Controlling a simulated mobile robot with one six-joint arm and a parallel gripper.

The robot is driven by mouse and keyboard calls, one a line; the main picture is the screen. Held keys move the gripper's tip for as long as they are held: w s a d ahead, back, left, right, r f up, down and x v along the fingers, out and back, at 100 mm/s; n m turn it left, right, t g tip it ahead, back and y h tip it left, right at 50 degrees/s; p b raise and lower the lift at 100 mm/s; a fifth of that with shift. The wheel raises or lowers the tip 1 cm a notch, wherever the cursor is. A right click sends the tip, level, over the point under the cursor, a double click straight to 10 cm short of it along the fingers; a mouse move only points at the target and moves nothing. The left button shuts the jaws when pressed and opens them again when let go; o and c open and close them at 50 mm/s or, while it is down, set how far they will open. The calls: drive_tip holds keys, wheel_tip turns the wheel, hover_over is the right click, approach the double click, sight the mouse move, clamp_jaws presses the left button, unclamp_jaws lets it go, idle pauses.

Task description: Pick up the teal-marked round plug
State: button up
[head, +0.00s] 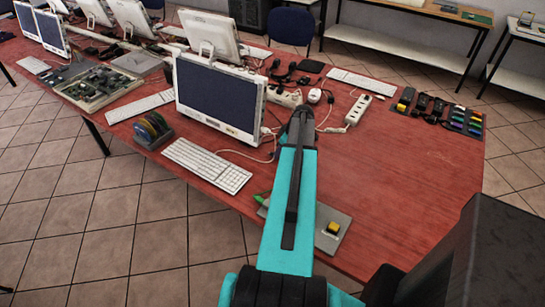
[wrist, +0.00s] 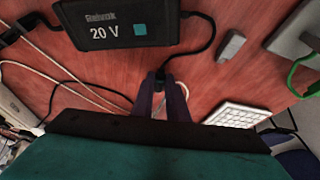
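In the wrist view a black power adapter (wrist: 125,22), labelled "Relvok 20 V" with a teal square, lies on the red table (wrist: 205,62). A black cable leaves its right side and curves down toward my gripper (wrist: 160,80). The small dark round plug (wrist: 160,76) appears at that cable's end, between or just beyond my fingertips. Its own teal mark is not visible. I cannot tell whether the fingers touch it. In the head view my gripper (head: 300,118) reaches over the table right of the middle monitor; the arm hides the plug there.
White cables (wrist: 85,90) run left of and behind the fingers. A small grey block (wrist: 232,45) and a white keyboard (wrist: 235,115) lie to the right. The table's right part is mostly clear.

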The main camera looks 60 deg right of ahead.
drive_tip(key=shift+r, duration=0.1)
clamp_jaws()
drive_tip(key=shift+r+b, duration=0.9)
drive_tip(key=shift+r, duration=0.5)
drive_tip(key=s+a+b, duration=0.1)
drive_tip(key=s+a, duration=0.2)
drive_tip(key=s+a+r+b, duration=0.1)
drive_tip(key=s+a, duration=0.2)
drive_tip(key=s+a+b, duration=0.2)
drive_tip(key=s+a, duration=0.1)
drive_tip(key=shift+a+r, duration=0.3)
drive_tip(key=shift+a, duration=0.05)
drive_tip(key=shift+s+a+r+p, duration=0.1)
drive_tip(key=shift+r+p, duration=0.1)
drive_tip(key=shift+p, duration=0.7)
drive_tip(key=shift+s+r+p, duration=0.1)
drive_tip(key=shift+r+p, duration=0.05)
drive_tip(key=shift+p, duration=1)
drive_tip(key=p, duration=0.3)
drive_tip(key=shift+s+a, duration=0.15)
drive_tip(key=shift+a, duration=0.05)
drive_tip(key=p, duration=0.5)
drive_tip(key=shift+s+a, duration=0.4)
drive_tip(key=shift+s+a+p, duration=0.2)
drive_tip(key=shift+a+p, duration=0.1)
drive_tip(key=shift+p, duration=0.9)
